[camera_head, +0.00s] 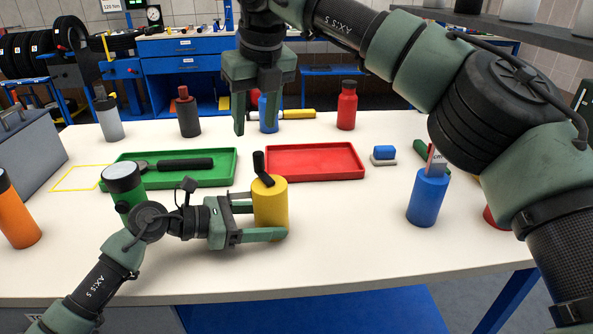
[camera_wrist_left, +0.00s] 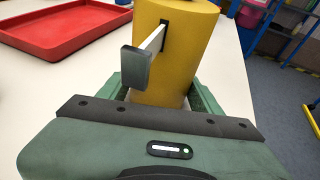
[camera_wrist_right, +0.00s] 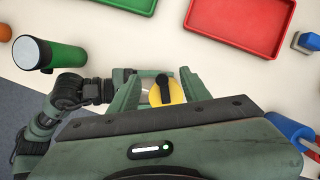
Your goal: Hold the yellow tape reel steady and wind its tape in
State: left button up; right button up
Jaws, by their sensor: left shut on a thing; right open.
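The yellow tape reel (camera_head: 270,205) stands upright on the table, with a black crank (camera_head: 261,168) on top. In the left wrist view, a short white tape (camera_wrist_left: 154,38) sticks out of a slot in the reel (camera_wrist_left: 180,60) and ends in a dark tab (camera_wrist_left: 136,68). My left gripper (camera_head: 262,218) is shut on the reel, one finger on each side. My right gripper (camera_head: 255,125) is open and empty above the reel, pointing down. In the right wrist view, the reel (camera_wrist_right: 176,92) and crank (camera_wrist_right: 160,90) show between its fingers. The tape is not clear in the head view.
A green tray (camera_head: 222,153) with a black-handled tool and a red tray (camera_head: 315,147) lie behind the reel. A green cylinder (camera_head: 124,180) stands beside my left arm. A blue container (camera_head: 428,200) stands right, near my right arm. The table front is clear.

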aim_at(259, 153)
jog(key=shift+f, duration=4.5)
jog(key=shift+c, duration=0.4)
jog(key=c, duration=0.9)
